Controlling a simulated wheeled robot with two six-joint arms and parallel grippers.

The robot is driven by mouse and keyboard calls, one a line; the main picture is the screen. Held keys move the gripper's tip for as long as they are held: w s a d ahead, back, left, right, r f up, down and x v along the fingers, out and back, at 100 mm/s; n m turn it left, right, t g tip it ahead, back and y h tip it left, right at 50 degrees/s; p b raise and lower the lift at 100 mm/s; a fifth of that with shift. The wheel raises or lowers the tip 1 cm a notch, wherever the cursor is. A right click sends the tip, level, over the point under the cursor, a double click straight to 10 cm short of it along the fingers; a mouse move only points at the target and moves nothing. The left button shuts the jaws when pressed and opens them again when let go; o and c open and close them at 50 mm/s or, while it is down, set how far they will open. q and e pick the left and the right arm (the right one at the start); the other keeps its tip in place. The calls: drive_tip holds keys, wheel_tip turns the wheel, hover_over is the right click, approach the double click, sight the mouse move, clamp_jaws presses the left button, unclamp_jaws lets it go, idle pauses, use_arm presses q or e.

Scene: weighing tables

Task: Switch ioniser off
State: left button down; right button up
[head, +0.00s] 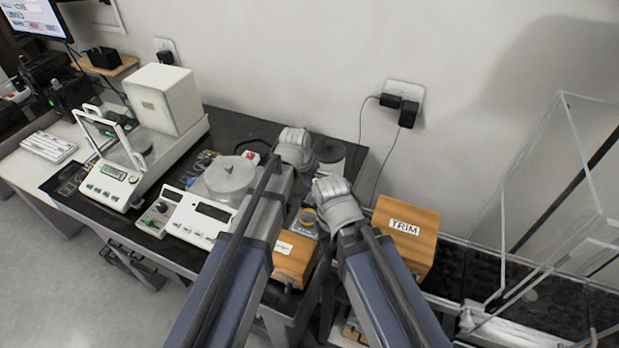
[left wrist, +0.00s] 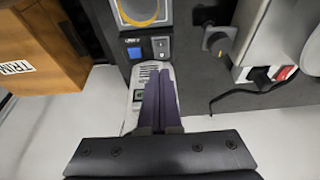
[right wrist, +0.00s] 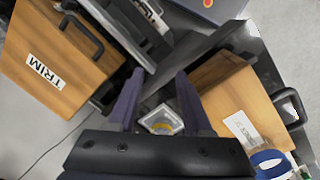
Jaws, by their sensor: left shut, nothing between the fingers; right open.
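A small box with a yellow ring (head: 306,217), which looks like the ioniser, stands on the dark table beside a wooden box. The switch's position cannot be read.
A wooden TRIM box (head: 405,232) stands right of my arms, and another wooden box (head: 293,262) is at the table front. Balances (head: 205,215) stand to the left. A dark round object (head: 329,152) is behind my grippers. A clear-sided frame (head: 565,200) is at the far right.

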sight(312, 196)
use_arm(q)
drive_tip(key=p+v, duration=0.4)
drive_tip(key=v, duration=0.1)
drive_tip(key=shift+s+r, duration=0.1)
drive_tip(key=shift+r, duration=0.1)
drive_tip(key=shift+w+d+r, duration=0.15)
drive_tip(key=shift+w+d, duration=0.05)
drive_tip(key=shift+w, duration=0.55)
drive_tip(key=b+x, duration=0.8)
drive_tip(key=x, duration=0.1)
drive_tip(key=b+x, duration=0.5)
drive_tip(key=shift+s+a, duration=0.1)
drive_tip(key=shift+s, duration=0.3)
